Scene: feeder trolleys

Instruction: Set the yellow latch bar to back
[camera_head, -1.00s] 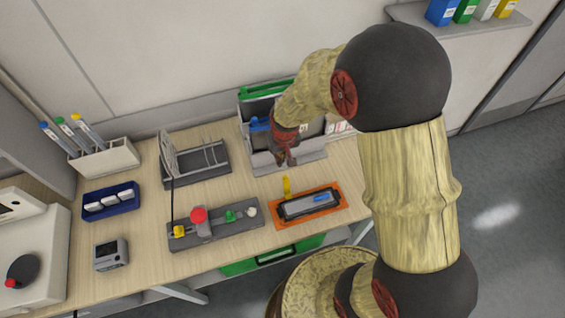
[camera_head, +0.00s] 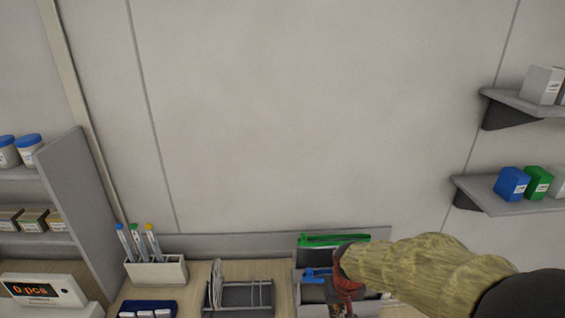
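The yellow latch bar is out of view; the camera now shows mostly the wall, and the front of the worktop is cut off below the picture. My gripper (camera_head: 345,303) is at the bottom edge, in front of a grey bin with a green bar (camera_head: 335,240) along its top. A blue part (camera_head: 317,275) shows beside the gripper, and I cannot tell if they touch. The fingertips are small, dark and partly cut off, so their opening is unclear.
A white holder (camera_head: 157,272) with several capped tubes stands at the back left. A counter display (camera_head: 43,290) is far left. Wall shelves (camera_head: 520,198) with boxes are at the right. The wall between is bare.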

